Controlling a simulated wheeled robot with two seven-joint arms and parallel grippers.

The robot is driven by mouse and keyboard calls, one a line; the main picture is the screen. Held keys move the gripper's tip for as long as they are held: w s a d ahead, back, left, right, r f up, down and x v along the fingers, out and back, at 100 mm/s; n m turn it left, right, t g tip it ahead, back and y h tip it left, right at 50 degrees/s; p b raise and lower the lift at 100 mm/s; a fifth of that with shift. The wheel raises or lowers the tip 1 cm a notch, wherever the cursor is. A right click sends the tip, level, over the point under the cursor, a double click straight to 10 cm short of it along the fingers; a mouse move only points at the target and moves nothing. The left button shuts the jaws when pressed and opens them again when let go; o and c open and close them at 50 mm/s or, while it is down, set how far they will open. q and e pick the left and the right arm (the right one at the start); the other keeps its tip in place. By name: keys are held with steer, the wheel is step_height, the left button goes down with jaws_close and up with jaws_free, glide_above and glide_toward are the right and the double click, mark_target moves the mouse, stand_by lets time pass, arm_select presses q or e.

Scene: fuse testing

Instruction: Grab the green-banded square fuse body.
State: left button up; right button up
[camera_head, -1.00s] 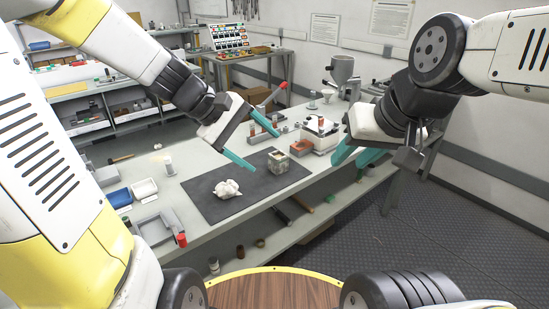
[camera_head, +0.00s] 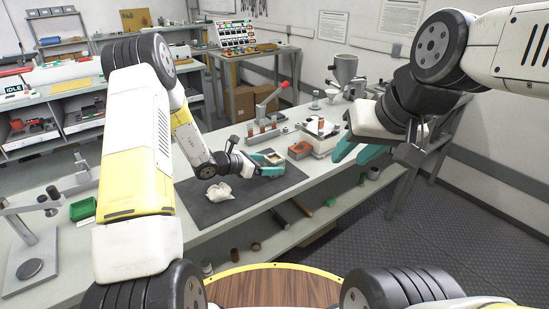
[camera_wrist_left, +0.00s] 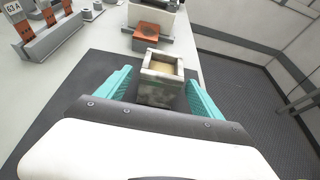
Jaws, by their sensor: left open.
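The square fuse body (camera_wrist_left: 160,65) is an open-topped, grey-green box with a pale inside. It stands upright on the dark mat (camera_wrist_left: 60,115). In the head view the fuse body (camera_head: 273,158) shows only in part, behind my left gripper (camera_head: 264,165). In the left wrist view my left gripper (camera_wrist_left: 158,84) is open, with one teal finger on each side of the box. Whether the fingers touch it I cannot tell. A green band cannot be made out clearly. My right gripper (camera_head: 357,152) is open and empty, above the bench's right edge.
A crumpled white cloth (camera_head: 218,191) lies on the mat, left of the box. Behind the box stand an orange-topped block (camera_head: 300,148), a white device (camera_head: 322,134) and a red-handled press (camera_head: 270,102). The bench's front edge is close to the mat.

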mark_target(280, 165)
arm_select(q)
steer(key=x, duration=0.5)
steer(key=shift+w+d+f, duration=0.15)
steer(key=shift+d+f, duration=0.05)
steer(key=shift+f, duration=0.15)
jaws_close()
